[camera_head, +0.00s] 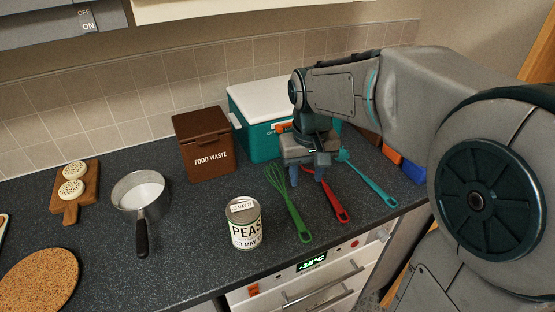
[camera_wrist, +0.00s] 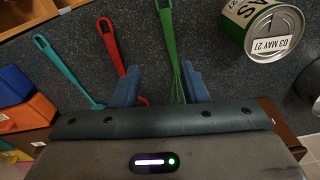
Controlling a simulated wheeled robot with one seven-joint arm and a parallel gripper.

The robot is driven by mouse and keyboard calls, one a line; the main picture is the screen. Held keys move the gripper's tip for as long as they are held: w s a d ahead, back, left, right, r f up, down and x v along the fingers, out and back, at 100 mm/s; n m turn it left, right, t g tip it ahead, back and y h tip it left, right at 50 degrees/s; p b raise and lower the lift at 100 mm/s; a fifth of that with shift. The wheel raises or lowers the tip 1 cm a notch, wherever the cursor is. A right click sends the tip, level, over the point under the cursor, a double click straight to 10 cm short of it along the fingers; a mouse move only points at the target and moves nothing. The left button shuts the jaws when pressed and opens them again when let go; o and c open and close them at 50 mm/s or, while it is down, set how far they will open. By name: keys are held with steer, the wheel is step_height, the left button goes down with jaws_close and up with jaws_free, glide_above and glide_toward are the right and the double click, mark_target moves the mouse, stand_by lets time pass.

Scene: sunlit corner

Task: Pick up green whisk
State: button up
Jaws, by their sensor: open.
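The green whisk (camera_head: 291,208) lies on the dark worktop, its wire head toward the back and its handle toward the front edge. In the wrist view its green handle (camera_wrist: 168,38) points up the picture, and its wires run down between the blue fingers, near the right one. My gripper (camera_head: 308,175) is open and empty above the worktop, over the area between the whisk and a red utensil (camera_head: 335,200). It also shows in the wrist view (camera_wrist: 160,88), with the red utensil's lower end by the left finger.
A PEAS can (camera_head: 246,232) stands just left of the whisk. A teal utensil (camera_head: 372,183) lies to the right. A brown food waste box (camera_head: 205,150) and a green box with white lid (camera_head: 262,105) stand behind. A saucepan (camera_head: 142,195) is further left.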

mark_target(290, 204)
steer(key=w+a, duration=0.4)
steer(key=shift+n+g, duration=0.3)
steer(key=shift+n, duration=0.1)
steer(key=f, duration=0.4)
steer(key=f+p, duration=0.1)
steer(key=f, duration=0.4)
steer(key=d+f, duration=0.1)
steer(key=f, duration=0.4)
steer(key=shift+w+d+f+p, duration=0.1)
steer(key=shift+w+p, duration=0.2)
steer(key=shift+p, duration=0.1)
jaws_close()
